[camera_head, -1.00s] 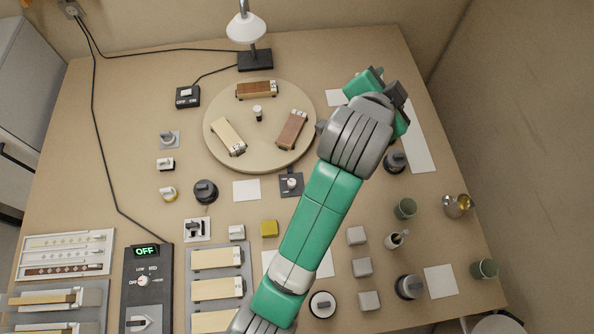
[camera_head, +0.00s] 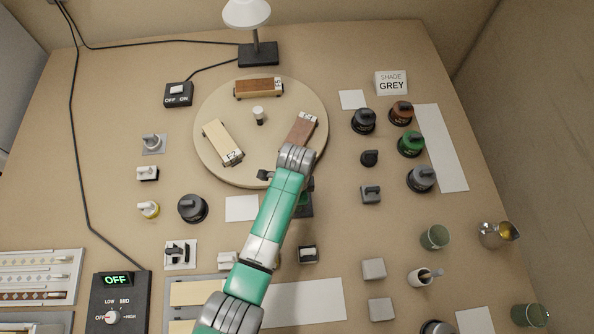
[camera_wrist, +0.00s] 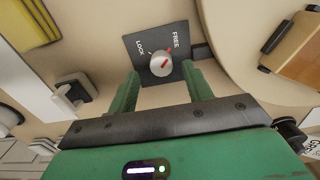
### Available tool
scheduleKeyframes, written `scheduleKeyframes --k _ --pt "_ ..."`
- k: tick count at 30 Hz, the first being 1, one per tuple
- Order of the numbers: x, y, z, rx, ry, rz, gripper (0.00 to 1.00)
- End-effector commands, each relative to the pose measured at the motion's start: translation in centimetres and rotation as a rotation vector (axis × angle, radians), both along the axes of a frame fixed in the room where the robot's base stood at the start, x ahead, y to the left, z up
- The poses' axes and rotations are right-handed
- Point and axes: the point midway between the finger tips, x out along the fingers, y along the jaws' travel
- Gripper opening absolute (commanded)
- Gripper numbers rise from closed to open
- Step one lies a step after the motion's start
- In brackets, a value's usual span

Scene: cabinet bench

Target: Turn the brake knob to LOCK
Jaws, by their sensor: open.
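The brake knob (camera_wrist: 161,65) is a round silver-grey knob on a dark square plate (camera_wrist: 136,42) in the wrist view. The plate is lettered LOCK on the left and FREE on the right. A red pointer line on the knob points to the FREE side. My gripper (camera_wrist: 161,80) is open, with one green finger to the left and one to the right of the knob. The fingers look apart from it; their height above the plate is hard to judge. In the head view my arm hides the knob, and only an edge of the plate (camera_head: 308,211) shows.
The round turntable (camera_head: 213,110) with several small wagons lies just behind the knob's plate. A white-topped switch (camera_head: 307,254) and a white sheet (camera_head: 242,208) are close by. Several dark-based knobs and weights, such as a green one (camera_head: 411,144), stand to the right.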

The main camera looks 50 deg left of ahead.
Motion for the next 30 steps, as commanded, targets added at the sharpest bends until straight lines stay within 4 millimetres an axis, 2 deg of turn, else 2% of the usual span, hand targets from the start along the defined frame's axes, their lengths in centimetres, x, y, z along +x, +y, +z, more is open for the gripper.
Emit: scheduleKeyframes --k 1,4,14,21,30 --pt "0.0 0.0 -1.1 0.0 0.0 0.0 0.5" --pt "0.0 0.0 -2.1 0.001 -0.001 0.0 0.5" --pt "0.1 0.0 -2.4 0.001 -0.002 0.001 0.5" --pt "0.1 0.0 -2.4 0.001 -0.002 0.001 0.05" --pt "0.1 0.0 -2.3 0.001 -0.002 0.04 0.05"
